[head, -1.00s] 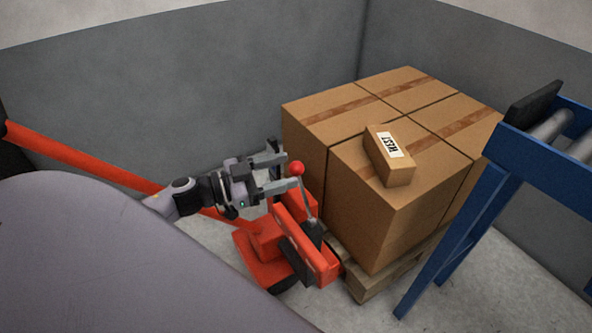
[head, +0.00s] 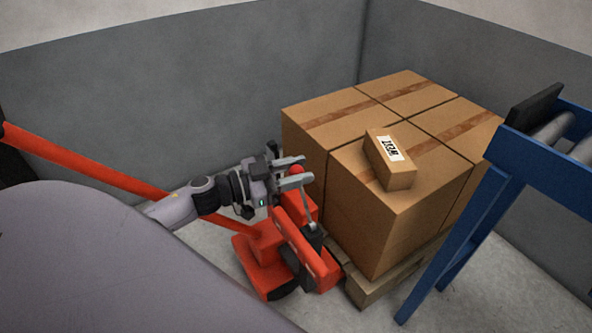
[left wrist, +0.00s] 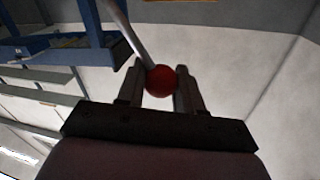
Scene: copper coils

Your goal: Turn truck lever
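The truck lever is a thin grey rod (head: 307,203) standing up from the red pallet truck (head: 300,252). Its red ball knob (left wrist: 161,80) shows in the left wrist view between my two fingers and fills the gap. My right gripper is in neither view.
Large cardboard boxes (head: 408,215) stand on a wooden pallet (head: 366,288) just right of the lever, with a small labelled box (head: 397,177) on top. A blue roller conveyor frame (head: 462,235) is at the right. The truck's long red handle (head: 80,158) runs to the left.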

